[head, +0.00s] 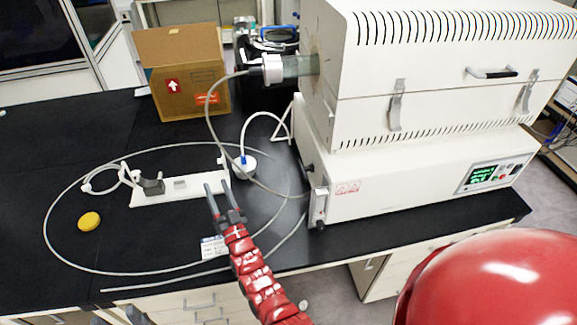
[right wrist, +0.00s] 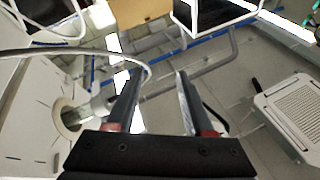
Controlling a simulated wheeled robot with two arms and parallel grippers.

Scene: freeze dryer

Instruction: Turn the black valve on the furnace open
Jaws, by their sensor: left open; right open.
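The white furnace (head: 425,120) stands at the right of the bench. A glass tube (head: 298,66) leaves its left end to a pale flange (head: 271,69) with a small dark fitting (head: 254,62); I cannot tell for sure that this is the black valve. My right gripper (head: 216,190) is open and empty, left of the furnace and apart from the fitting. In the right wrist view its fingers (right wrist: 157,78) are parted, and the tube (right wrist: 72,116) shows left of them, its end partly hidden by a finger. My left gripper (head: 117,317) shows only dark tips at the bottom edge, apart and empty.
A cardboard box (head: 188,85) stands at the back of the black bench. The bench's left part is mostly clear.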

